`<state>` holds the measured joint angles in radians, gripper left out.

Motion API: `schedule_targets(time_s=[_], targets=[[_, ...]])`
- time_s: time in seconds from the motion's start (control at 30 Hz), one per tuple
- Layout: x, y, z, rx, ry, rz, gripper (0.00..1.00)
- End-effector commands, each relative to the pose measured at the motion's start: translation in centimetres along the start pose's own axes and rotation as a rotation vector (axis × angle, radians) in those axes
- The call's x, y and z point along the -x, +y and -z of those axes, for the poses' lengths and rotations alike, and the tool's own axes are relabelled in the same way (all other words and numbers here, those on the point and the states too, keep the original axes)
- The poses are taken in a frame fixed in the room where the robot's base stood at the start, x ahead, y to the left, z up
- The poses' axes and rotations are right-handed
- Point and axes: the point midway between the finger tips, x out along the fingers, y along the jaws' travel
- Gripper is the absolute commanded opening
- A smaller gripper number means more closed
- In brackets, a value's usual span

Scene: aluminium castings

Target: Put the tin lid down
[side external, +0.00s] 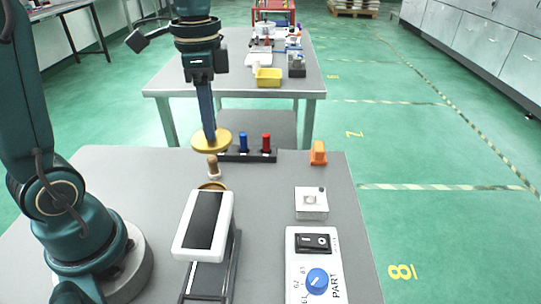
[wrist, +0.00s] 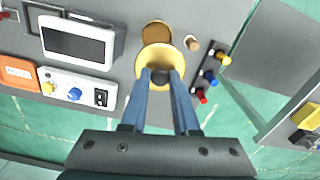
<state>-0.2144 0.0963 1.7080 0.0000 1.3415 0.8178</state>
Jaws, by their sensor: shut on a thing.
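The tin lid (side external: 222,143) is a round gold disc with a dark knob in its middle. My gripper (side external: 209,136) points down and is shut on the lid, which hangs above the grey table. In the wrist view the lid (wrist: 160,52) lies between and beyond my fingertips (wrist: 160,76), which close on the dark knob. A round gold-brown thing, seemingly the tin (wrist: 156,31), sits on the table just beyond the lid, partly hidden by it. In the side view the tin (side external: 212,185) shows only as a rim behind the white device.
A wooden peg (side external: 213,167) stands close beside the tin. A dark rack (side external: 262,156) with coloured plugs is behind it. A white device with a dark screen (side external: 204,222), a white switch box (side external: 311,202), a dial panel (side external: 317,262) and an orange block (side external: 318,152) occupy the table.

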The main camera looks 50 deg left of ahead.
Motion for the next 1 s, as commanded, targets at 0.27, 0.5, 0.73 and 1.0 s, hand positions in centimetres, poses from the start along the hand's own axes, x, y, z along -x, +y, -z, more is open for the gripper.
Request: schedule_targets(time_s=[0.27,0.5,0.73,1.0], targets=[[-1.0,-1.7,-4.3,-0.379,-0.002,-0.006,0.00],[-1.8,-2.6,-9.4,-0.569,0.002,-0.008,0.00],[-1.8,-2.9,-12.3,-0.472,0.003,-0.002,0.00],[-1.7,-3.2,-12.8,-0.442,0.002,0.004,0.00]])
